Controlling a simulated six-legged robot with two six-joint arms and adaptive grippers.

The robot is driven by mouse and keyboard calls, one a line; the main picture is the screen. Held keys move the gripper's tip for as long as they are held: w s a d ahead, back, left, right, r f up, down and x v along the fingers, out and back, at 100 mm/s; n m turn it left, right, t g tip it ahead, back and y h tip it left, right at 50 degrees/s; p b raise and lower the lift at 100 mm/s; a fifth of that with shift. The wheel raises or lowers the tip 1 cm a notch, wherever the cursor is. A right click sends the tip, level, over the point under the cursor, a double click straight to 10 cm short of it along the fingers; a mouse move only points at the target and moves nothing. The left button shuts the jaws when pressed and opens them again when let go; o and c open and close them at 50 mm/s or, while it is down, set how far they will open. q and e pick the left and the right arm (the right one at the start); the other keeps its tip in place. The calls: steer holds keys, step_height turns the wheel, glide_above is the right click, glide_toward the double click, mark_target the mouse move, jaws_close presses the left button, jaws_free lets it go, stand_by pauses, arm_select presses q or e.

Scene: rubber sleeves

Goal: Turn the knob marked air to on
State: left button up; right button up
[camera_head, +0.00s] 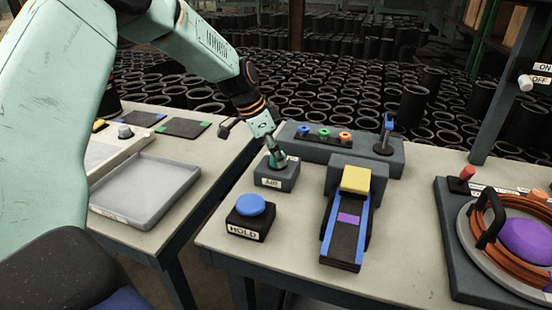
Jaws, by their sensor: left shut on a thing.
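The knob block (274,178), a grey box with a white label that reads as AIR, stands on the near left part of the middle table. My left arm comes in from the left and reaches down to it. My left gripper (276,160) is on top of the block, shut on the knob. The fingers cover most of the knob, so its pointing direction cannot be read. My right gripper is not in view.
A blue button on a black box marked HOLD (248,230) stands in front of the knob block. A ramp with a yellow block (356,180) is to its right. A grey console (320,145) with coloured buttons stands behind. A grey tray (145,190) lies on the left table.

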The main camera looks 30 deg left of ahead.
arm_select(q)
steer(key=shift+a+m, duration=0.1)
steer(key=shift+m, duration=0.5)
steer(key=o, duration=1.2)
steer(key=shift+c, duration=0.2)
steer(key=v, duration=1.2)
steer(key=shift+w+a, duration=0.2)
